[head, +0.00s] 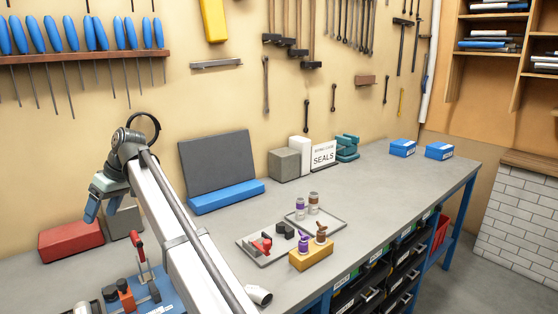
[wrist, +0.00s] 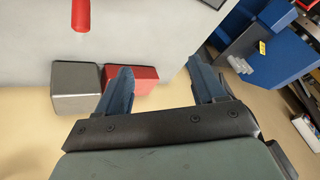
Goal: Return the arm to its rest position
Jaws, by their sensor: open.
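My arm reaches up from the bottom of the head view. My gripper (head: 92,208) hangs above the left part of the bench, near a red box and a grey block. In the wrist view my gripper (wrist: 162,85) shows two blue fingers spread wide apart, with nothing between them. It is open and empty. In the head view its fingers overlap one another, and part of the bench is hidden behind my arm.
The red box (head: 72,240) and grey block (head: 124,219) stand near my gripper. A blue fixture with a red-handled clamp (head: 138,245) is in front. A tray (head: 330,226) with small bottles and a yellow block (head: 311,257) stand right of my arm. The bench's right part is mostly clear.

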